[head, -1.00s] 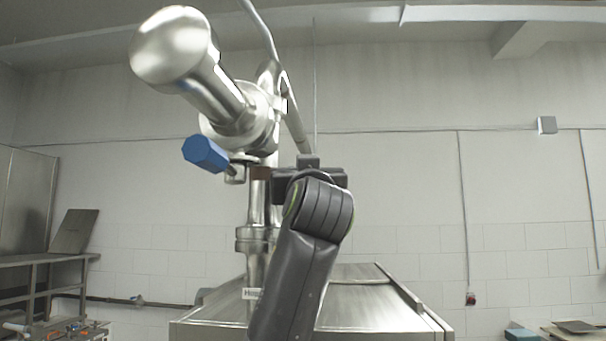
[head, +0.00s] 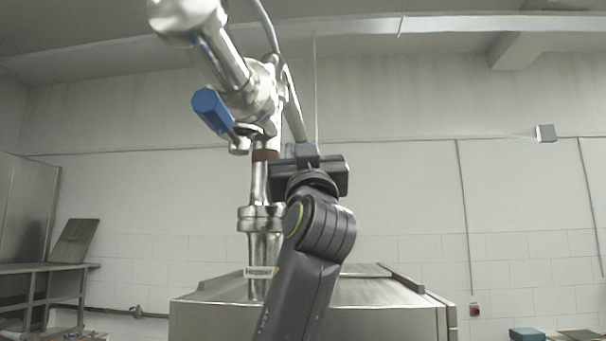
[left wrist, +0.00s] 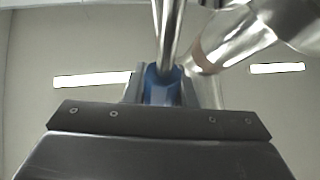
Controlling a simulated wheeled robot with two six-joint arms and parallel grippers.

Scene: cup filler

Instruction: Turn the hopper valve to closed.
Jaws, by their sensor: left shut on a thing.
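The steel filler assembly (head: 262,95) stands left of centre in the head view, with a blue-handled part (head: 212,110) at its lower left. A steel rod (head: 294,105) slopes from it down to my left gripper (head: 303,152). In the left wrist view, a steel rod (left wrist: 168,35) runs down to a blue grip (left wrist: 158,88). My left gripper (left wrist: 160,90) is shut on this blue grip, with a finger on either side. The grip is mostly hidden in the head view. My right gripper is out of view.
A vertical steel pipe with a flange (head: 260,218) stands just left of my arm. A broad steel cabinet top (head: 375,292) lies below. A steel table (head: 40,267) stands at far left. The space right of my arm is clear up to the wall.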

